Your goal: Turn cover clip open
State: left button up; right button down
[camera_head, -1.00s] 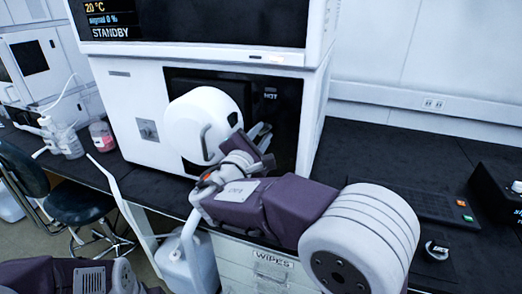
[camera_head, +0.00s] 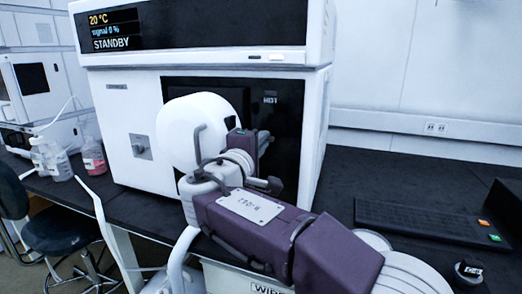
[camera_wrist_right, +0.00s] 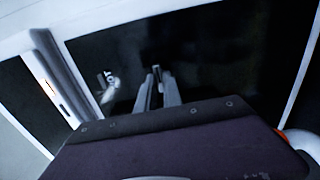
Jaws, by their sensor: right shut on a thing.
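My right gripper (camera_head: 262,145) is in front of the black panel (camera_head: 287,118) of the white instrument, its tips partly hidden in the head view. In the right wrist view the two grey fingers (camera_wrist_right: 156,86) are close together, pointing at the dark panel. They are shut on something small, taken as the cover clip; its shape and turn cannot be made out. A white rounded shape (camera_head: 180,120) with a grey bent bar stands left of the gripper. The HOT label (camera_head: 270,99) is above and right of the gripper. My left gripper is not in view.
The instrument's display (camera_head: 111,30) reads STANDBY. A keyboard (camera_head: 420,220) lies on the black bench to the right, with bare bench between it and the instrument. Bottles (camera_head: 93,157) stand at the left, above a dark stool (camera_head: 55,230).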

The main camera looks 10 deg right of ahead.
dwell(0.6)
jog(key=c, duration=1.5)
grip_release()
jog(key=p+v, duration=0.1)
jog(key=v, duration=0.8)
